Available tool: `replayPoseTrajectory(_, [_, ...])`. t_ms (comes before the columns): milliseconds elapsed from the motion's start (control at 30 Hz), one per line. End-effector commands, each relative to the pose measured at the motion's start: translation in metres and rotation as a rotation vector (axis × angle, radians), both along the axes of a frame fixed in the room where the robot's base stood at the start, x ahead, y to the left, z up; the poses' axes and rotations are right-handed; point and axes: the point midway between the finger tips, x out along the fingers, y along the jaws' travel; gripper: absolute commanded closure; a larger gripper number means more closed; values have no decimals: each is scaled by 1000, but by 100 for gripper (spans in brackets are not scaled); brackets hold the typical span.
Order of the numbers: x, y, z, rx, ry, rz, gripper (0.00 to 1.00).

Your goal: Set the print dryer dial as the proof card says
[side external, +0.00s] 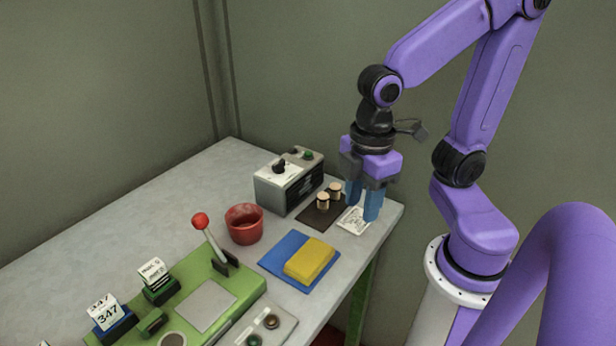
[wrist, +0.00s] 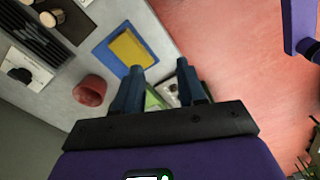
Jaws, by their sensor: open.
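The print dryer appears to be the grey box (side external: 270,190) at the back of the table, with a black dial (side external: 279,166) on its white top and a green button on a raised part behind. The dial also shows at the left edge of the wrist view (wrist: 19,75); its setting is too small to read. A white printed card (side external: 352,222) lies flat near the table's right edge. Whether it is the proof card I cannot tell, and its print is unreadable. My gripper (side external: 363,206) is open and empty, pointing down above the card area, right of the dryer.
Cork stoppers (side external: 323,200) stand on a dark mat beside the dryer. A red pot (side external: 244,226), a yellow block (side external: 310,259) on a blue mat (side external: 275,258) and a green machine (side external: 240,289) with a red-knobbed lever stand nearer. A card reading 347 (side external: 108,316) stands front left. The table's back left is clear.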

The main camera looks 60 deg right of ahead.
Motion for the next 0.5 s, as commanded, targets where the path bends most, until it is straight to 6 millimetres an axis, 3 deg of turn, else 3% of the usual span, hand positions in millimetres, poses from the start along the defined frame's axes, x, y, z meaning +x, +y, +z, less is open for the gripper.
replayPoseTrajectory(267, [97,8,34,-11,-3,116,60])
replayPoseTrajectory(500, [178,-17,59,-20,0,225,60])
